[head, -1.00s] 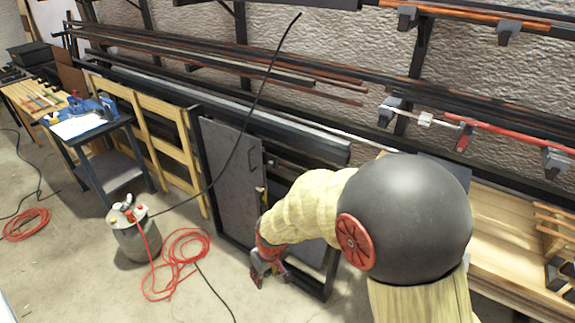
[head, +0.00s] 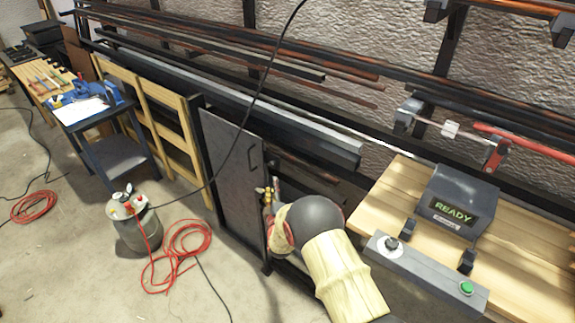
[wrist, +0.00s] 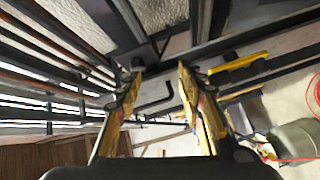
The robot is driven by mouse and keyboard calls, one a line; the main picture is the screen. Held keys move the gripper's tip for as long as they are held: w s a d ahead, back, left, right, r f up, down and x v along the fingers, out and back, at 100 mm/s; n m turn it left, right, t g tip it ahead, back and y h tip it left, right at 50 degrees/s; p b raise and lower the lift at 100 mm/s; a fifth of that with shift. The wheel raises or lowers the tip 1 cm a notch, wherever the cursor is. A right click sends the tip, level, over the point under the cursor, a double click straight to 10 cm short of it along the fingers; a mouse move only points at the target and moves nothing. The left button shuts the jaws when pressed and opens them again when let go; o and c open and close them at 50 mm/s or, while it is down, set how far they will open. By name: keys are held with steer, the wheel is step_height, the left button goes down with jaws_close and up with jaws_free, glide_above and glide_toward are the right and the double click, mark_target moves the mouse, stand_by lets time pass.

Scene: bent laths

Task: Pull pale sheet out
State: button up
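A grey door panel (head: 232,165) stands upright in a dark frame at the middle of the head view. It has a dark bent handle (head: 250,153) near its right edge. My gripper (head: 270,192) is beside the door's right edge. In the wrist view my gripper (wrist: 160,72) is open, with two yellow fingers and nothing held between them. The dark handle (wrist: 155,97) shows in the gap between the fingers, apparently beyond them, with no clear contact. I cannot make out a pale sheet for certain; the space behind the door is mostly hidden.
A wooden bench (head: 400,190) with a grey READY display (head: 458,203) stands at right. Long laths rest on wall racks. A black cable hangs across the door.

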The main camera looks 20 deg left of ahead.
mark_target(272, 166)
steer(key=shift+w+a+r+n+t+b, duration=0.25)
steer(key=shift+w+a+r+n+b, duration=0.25)
steer(key=shift+w, duration=0.65)
steer(key=shift+w+a+r+n+t+b, duration=0.15)
steer(key=shift+w+a+r+t+b, duration=0.15)
steer(key=shift+w+r, duration=0.65)
steer(key=shift+w+a+r+n+t+b, duration=0.15)
steer(key=shift+w+a+r+n+b, duration=0.3)
steer(key=shift+w, duration=0.95)
steer(key=shift+f, duration=0.1)
steer(key=c, duration=0.4)
jaws_close()
steer(key=shift+y, duration=0.3)
